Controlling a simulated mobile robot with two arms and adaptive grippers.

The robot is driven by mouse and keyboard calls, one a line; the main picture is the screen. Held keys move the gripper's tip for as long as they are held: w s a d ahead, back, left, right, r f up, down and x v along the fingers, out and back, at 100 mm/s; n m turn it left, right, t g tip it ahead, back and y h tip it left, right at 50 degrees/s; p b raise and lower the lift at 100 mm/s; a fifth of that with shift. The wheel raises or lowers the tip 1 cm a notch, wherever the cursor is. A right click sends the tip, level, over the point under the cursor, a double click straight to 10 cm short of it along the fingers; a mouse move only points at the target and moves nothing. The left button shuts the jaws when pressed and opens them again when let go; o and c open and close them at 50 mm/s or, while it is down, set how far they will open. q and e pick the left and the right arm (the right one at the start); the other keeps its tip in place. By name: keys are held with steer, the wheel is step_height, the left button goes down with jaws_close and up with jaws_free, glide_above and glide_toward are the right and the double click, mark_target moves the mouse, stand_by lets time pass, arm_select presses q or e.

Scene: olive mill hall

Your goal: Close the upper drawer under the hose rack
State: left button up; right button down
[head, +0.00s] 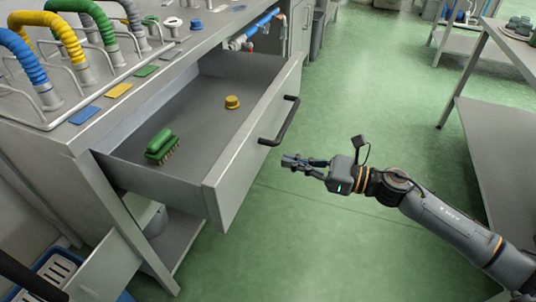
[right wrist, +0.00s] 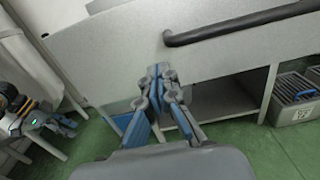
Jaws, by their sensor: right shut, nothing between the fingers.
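The upper drawer (head: 222,185) under the hose rack (head: 60,112) stands pulled well out. A green brush (head: 162,145) and a yellow cap (head: 232,102) lie inside it. Its dark bar handle (head: 283,124) is on the front panel and also shows in the right wrist view (right wrist: 240,24). My right gripper (head: 288,161) is shut and empty, in front of the drawer front near the handle's lower end. In the right wrist view its closed fingertips (right wrist: 160,75) point at the front panel, below the handle; contact is unclear. My left gripper (right wrist: 58,124) shows small at that view's left; its jaws are unclear.
Colored hoses (head: 64,35) stand in the rack on the counter. A blue crate (head: 55,270) sits at the lower left. A grey crate (right wrist: 297,98) stands on the floor. Another table (head: 490,150) is at the right. Green floor lies open between it and the drawer.

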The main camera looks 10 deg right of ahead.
mark_target(256, 152)
arm_select(q)
steer(key=shift+r, duration=0.3)
arm_select(e)
steer(key=shift+x, duration=3.1)
